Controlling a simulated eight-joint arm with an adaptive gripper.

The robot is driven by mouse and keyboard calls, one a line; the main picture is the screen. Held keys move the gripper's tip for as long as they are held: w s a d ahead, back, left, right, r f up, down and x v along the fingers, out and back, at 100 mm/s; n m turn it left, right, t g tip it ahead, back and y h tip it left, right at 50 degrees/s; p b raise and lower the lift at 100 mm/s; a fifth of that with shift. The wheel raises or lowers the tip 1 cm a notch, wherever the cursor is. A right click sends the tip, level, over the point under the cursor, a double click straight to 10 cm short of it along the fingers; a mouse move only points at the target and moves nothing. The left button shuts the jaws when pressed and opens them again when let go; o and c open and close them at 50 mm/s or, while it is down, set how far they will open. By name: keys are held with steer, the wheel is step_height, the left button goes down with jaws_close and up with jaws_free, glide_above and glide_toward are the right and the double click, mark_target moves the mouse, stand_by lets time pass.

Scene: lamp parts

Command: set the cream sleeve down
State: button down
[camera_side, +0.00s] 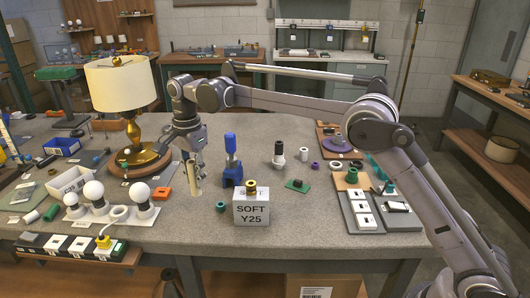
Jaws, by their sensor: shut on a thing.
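My gripper (194,170) points down over the grey worktable (320,232), left of the blue clamp-like tool (232,165). It is shut on the cream sleeve (190,173), which is small and pale between the fingers. The sleeve looks roughly upright and its lower end is close to the tabletop. I cannot tell whether it touches the surface. The fingers hide part of it.
A brass lamp with a cream shade (120,84) stands to the left on a round wooden base. An orange block (161,193) and white bulbs (94,192) lie front left. Bare tabletop lies in front of my gripper.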

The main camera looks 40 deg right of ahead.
step_height(320, 180, down, 12)
steer(key=shift+f, duration=0.1)
stand_by(0.6)
steer(key=shift+f, duration=0.2)
steer(key=c, duration=1.2)
jaws_free()
steer(key=shift+o, duration=0.2)
steer(key=shift+r, duration=0.1)
